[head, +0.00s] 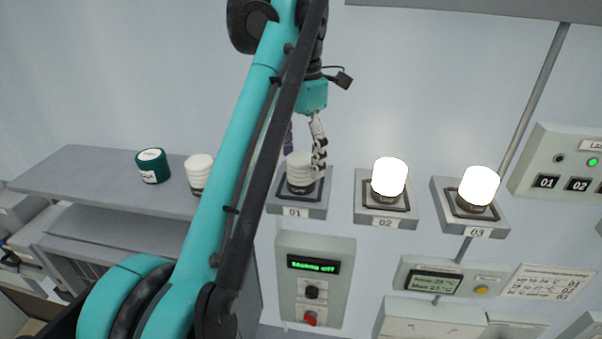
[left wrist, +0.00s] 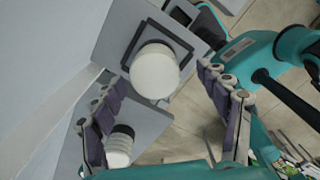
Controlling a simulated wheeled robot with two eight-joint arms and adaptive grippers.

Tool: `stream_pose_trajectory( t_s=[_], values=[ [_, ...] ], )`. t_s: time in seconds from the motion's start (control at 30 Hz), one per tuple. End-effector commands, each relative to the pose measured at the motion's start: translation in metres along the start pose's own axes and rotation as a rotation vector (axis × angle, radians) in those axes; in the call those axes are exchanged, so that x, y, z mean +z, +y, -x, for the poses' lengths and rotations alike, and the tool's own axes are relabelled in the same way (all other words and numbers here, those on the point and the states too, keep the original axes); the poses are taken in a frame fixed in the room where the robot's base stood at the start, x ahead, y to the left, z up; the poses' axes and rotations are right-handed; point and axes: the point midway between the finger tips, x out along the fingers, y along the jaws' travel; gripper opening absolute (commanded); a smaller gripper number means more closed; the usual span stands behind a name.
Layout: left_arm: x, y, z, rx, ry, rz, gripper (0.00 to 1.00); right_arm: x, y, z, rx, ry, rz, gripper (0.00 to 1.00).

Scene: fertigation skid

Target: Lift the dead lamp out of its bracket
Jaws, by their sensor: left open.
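The dead lamp (head: 299,172) is an unlit white ribbed lamp standing upright in bracket 01 (head: 312,210). In the left wrist view the lamp (left wrist: 155,72) shows as a white round top over its square bracket (left wrist: 178,28). My left gripper (head: 306,153) is open and points down over the lamp, one finger at its right side in the head view. In the left wrist view the two fingers stand apart on either side of the lamp, with gaps visible. My right gripper is not in view.
Lit lamps stand in bracket 02 (head: 388,222) and bracket 03 (head: 480,233) to the right. Below bracket 01 is a panel (head: 340,268) reading "Making off".

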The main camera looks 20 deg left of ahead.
Motion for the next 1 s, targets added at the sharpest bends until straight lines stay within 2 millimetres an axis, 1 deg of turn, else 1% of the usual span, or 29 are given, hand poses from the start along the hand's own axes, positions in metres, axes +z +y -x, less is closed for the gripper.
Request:
stream_pose_trajectory(
  t_s=[0.1,0.23,0.33,0.53,0.57,0.6,0.67,0.7,0.73,0.77,1.0],
  values=[
    [-0.001,0.004,-0.017,0.000,0.000,0.001,0.75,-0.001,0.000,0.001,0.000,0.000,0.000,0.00],
    [0.000,0.003,-0.032,0.000,0.000,0.000,0.75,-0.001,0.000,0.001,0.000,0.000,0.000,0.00],
    [-0.001,0.003,-0.036,0.000,0.000,0.000,0.75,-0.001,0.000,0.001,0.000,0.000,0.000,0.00],
    [0.000,0.003,-0.036,0.000,0.000,0.000,0.75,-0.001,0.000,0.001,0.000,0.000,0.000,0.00],
    [0.000,0.003,-0.036,0.000,0.000,0.000,0.67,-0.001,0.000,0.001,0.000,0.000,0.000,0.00],
    [0.000,0.003,-0.036,0.000,0.000,-0.001,0.56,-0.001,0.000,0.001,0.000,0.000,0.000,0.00],
    [0.000,0.003,-0.036,0.000,0.000,-0.001,0.41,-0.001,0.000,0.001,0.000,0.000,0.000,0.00],
    [0.000,0.003,-0.036,0.000,0.000,-0.001,0.30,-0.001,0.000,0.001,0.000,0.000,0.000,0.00],
    [0.000,0.003,-0.036,0.000,0.000,-0.001,0.22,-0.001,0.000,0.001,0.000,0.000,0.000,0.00],
    [0.000,0.003,-0.036,0.000,0.000,0.000,0.17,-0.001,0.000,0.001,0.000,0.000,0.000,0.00],
    [0.000,0.003,-0.036,0.000,0.000,0.000,0.16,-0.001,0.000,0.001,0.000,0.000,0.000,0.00]
  ],
)
